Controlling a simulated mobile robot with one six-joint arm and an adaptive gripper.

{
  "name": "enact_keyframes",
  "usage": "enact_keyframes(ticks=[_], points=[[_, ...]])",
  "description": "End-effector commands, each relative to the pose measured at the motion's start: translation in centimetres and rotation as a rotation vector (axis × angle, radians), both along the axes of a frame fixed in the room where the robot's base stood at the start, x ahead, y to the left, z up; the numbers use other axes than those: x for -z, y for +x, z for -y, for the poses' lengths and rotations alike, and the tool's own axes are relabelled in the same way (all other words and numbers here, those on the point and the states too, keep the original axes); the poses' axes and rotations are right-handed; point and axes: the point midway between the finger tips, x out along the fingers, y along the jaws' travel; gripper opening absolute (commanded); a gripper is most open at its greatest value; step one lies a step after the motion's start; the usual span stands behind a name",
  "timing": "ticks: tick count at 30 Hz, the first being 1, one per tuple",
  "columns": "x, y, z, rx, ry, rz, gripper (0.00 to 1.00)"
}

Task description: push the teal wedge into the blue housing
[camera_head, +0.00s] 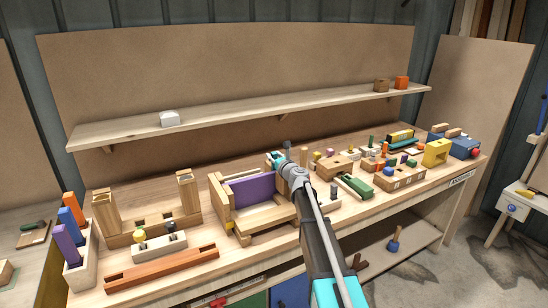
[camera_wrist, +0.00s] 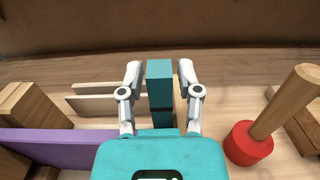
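A teal block, which looks like the teal wedge (camera_wrist: 160,88), stands between the fingers of my gripper (camera_wrist: 159,75) in the wrist view. A narrow gap shows on each side of it, so the fingers are open around it and do not visibly grip it. Its lower end is hidden behind my teal gripper body. In the head view my gripper (camera_head: 274,160) is by the wooden frame with the purple panel (camera_head: 251,190); I cannot separate the wedge from it there. A blue box, possibly the blue housing (camera_head: 463,147), sits at the bench's far right.
In the wrist view, a red round piece with a wooden handle (camera_wrist: 246,143) stands close right of my gripper, and the purple panel (camera_wrist: 60,146) lies left. Several toys crowd the bench's right half, including a yellow block (camera_head: 436,152). A shelf (camera_head: 250,111) runs behind.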

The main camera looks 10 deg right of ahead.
Motion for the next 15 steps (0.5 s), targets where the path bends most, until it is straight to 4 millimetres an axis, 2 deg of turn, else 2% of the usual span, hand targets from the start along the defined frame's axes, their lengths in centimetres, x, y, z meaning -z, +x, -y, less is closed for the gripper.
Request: enact_keyframes(ticks=[2,15], points=[[-0.01,0.0,0.0,0.0,0.0,0.0,0.66],[-0.14,0.0,0.0,0.0,0.0,0.0,0.66]])
